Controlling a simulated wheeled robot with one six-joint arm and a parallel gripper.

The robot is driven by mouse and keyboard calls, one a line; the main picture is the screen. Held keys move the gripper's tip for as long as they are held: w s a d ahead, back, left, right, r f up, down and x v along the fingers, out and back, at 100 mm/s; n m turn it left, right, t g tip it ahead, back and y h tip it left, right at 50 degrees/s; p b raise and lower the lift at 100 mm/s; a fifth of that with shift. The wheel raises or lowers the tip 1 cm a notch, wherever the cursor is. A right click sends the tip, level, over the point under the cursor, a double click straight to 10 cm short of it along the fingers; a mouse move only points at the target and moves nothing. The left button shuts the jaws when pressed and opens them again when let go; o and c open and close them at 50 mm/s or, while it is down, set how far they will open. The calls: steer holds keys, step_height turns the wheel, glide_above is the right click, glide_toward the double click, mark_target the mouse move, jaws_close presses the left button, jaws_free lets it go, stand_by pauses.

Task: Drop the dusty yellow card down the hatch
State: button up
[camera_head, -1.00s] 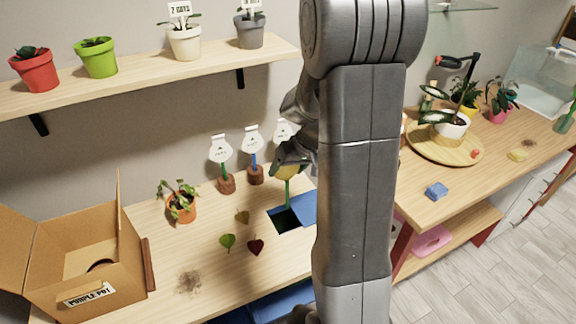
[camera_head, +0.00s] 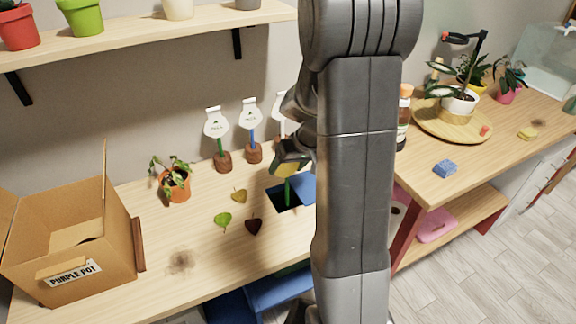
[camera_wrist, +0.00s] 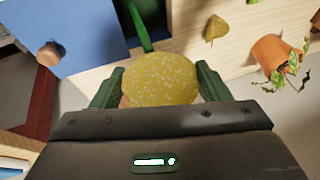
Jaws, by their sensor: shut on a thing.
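The yellow card (camera_wrist: 160,78) is round, with pale specks and a green stem (camera_wrist: 141,27). My gripper (camera_wrist: 160,88) is shut on it, with a finger at each side. In the head view, my gripper (camera_head: 290,160) holds the card above the hatch (camera_head: 284,197), a dark square opening in the table. The stem (camera_head: 287,190) points down and overlaps the opening; I cannot tell how deep its tip is. The hatch's blue lid (camera_head: 304,188) lies beside the opening and is partly hidden by my arm. In the wrist view, the lid (camera_wrist: 90,38) has a wooden knob.
Labelled white tags (camera_head: 217,122) stand in brown bases behind the hatch. Green, yellow and dark red leaves (camera_head: 223,220) lie to its left, near a potted plant (camera_head: 175,185). A cardboard box (camera_head: 75,235) stands at far left. A second table (camera_head: 440,190) is at right.

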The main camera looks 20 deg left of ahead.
steer(key=shift+f, duration=0.45)
steer(key=o, duration=0.8)
steer(key=shift+p+v, duration=2.1)
steer(key=shift+v, duration=2.95)
